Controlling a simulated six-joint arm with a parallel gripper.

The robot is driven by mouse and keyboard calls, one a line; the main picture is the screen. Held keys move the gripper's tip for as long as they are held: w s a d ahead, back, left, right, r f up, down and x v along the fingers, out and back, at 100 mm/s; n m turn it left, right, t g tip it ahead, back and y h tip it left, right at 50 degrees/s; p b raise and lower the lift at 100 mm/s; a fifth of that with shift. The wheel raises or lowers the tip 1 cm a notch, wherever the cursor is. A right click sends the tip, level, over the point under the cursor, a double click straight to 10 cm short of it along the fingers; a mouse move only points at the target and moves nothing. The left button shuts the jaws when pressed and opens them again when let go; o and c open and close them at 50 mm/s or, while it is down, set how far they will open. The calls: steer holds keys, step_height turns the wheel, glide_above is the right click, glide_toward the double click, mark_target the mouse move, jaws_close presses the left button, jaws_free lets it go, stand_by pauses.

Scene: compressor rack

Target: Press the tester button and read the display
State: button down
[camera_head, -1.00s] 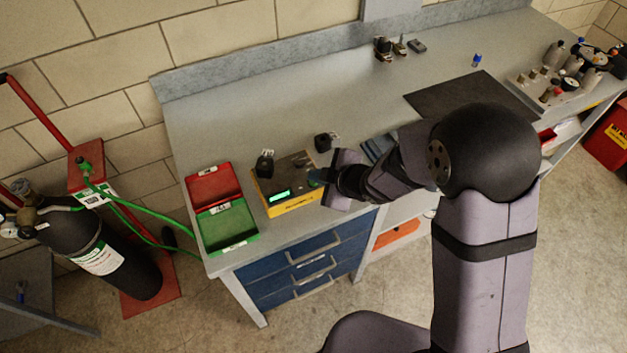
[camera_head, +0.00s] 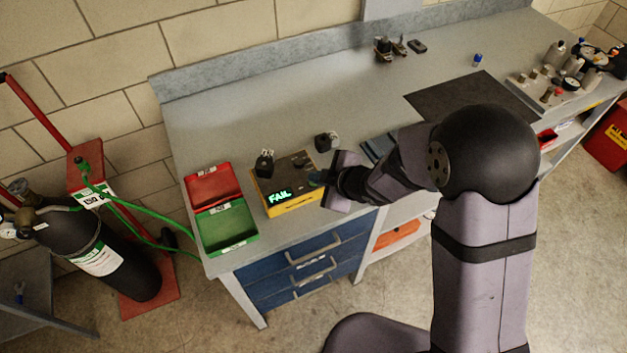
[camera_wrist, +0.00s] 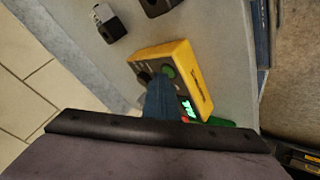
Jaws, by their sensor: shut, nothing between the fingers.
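The yellow tester (camera_head: 297,207) with a grey top sits near the front left of the bench. Its display (camera_head: 279,195) reads "FAIL" in bright green letters on black. In the wrist view, the tester (camera_wrist: 205,85) lies ahead of my gripper, with a round green button (camera_wrist: 168,70) on its top. My gripper (camera_wrist: 157,82) is shut and empty, its blue fingertips over the tester's top close to the green button. I cannot tell if they touch it. In the head view, my gripper (camera_head: 317,179) reaches the tester's right side. The wrist view shows the display (camera_wrist: 189,107) only partly.
A red bin (camera_head: 212,186) and a green bin (camera_head: 226,225) stand left of the tester. Black pronged parts stand behind it, one at left (camera_head: 264,163) and one at right (camera_head: 325,141). A dark mat (camera_head: 460,95) lies farther right.

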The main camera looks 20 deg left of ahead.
mark_target(317, 186)
steer(key=shift+r+p, duration=0.75)
steer(key=shift+r, duration=0.05)
steer(key=shift+r, duration=0.1)
step_height(317, 186, up, 5)
steer(key=p, duration=0.4)
steer(key=shift+p, duration=0.4)
stand_by(0.5)
